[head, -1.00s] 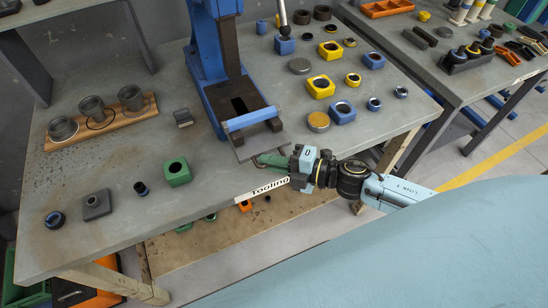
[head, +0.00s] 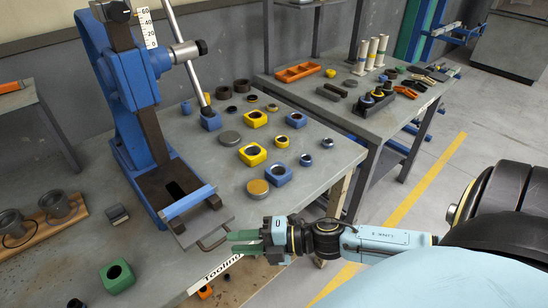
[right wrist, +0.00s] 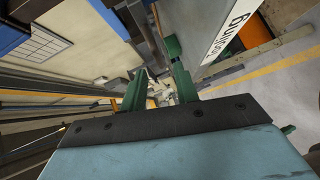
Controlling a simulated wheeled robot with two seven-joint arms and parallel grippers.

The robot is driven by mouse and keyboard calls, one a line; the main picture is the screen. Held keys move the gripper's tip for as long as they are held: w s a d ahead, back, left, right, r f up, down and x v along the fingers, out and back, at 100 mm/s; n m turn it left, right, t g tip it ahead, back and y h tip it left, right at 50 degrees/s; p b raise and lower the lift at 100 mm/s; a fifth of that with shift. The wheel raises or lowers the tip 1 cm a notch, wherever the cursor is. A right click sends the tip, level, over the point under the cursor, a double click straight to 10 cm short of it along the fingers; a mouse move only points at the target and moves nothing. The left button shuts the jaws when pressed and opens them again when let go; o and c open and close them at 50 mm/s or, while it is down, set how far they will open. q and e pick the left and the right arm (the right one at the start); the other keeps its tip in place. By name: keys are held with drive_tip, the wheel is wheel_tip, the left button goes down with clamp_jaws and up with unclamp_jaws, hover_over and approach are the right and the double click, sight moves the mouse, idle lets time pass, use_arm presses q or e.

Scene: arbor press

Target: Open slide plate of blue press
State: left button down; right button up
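The blue press (head: 130,75) stands on the workbench at the left of the head view. Its slide plate (head: 205,225), a flat grey plate, lies at the front of the base below a light-blue bar (head: 188,202). A thin looped handle (head: 213,244) sticks out from the plate's front edge. My right gripper (head: 231,242) has its green fingertips right by the handle; I cannot tell whether they touch it. In the right wrist view the two green fingers (right wrist: 155,72) stand apart, with nothing clearly held between them. My left gripper is not in view.
Yellow and blue blocks, rings and discs stand on the workbench (head: 215,185) right of the press. A green block (head: 117,276) is at the front left. The "Tooling" label (head: 215,270) marks the front edge below my gripper. A second table (head: 395,118) stands behind.

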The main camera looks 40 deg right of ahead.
drive_tip(key=v, duration=0.7)
drive_tip(key=shift+s+d, duration=0.25)
drive_tip(key=shift+s, duration=0.05)
drive_tip(key=d+f+m+t+h+b, duration=0.1)
drive_tip(key=d+f+m+h, duration=0.35)
drive_tip(key=f, duration=0.45)
drive_tip(key=d+f+m+h+b, duration=0.1)
drive_tip(key=d+f+m+h, duration=0.3)
drive_tip(key=f, duration=0.4)
drive_tip(key=s+d+f+m+g+h, duration=0.1)
drive_tip(key=s+f+m, duration=0.2)
drive_tip(key=f, duration=0.3)
drive_tip(key=s+d+f+m+g+h, duration=0.1)
drive_tip(key=s+f+m, duration=0.1)
drive_tip(key=f+m, duration=0.3)
drive_tip(key=s+a+f+m+g+b, duration=0.1)
drive_tip(key=s+a+f+m+g, duration=0.2)
drive_tip(key=s+a+f, duration=0.3)
drive_tip(key=s+a+f+m+g+h, duration=0.1)
drive_tip(key=s+a+f+m+g, duration=0.2)
drive_tip(key=s+f, duration=0.9)
drive_tip(key=s+a+g, duration=0.3)
drive_tip(key=s, duration=0.1)
drive_tip(key=shift+s+f+b, duration=0.15)
drive_tip(key=shift+f+b, duration=0.2)
drive_tip(key=shift+m, duration=0.25)
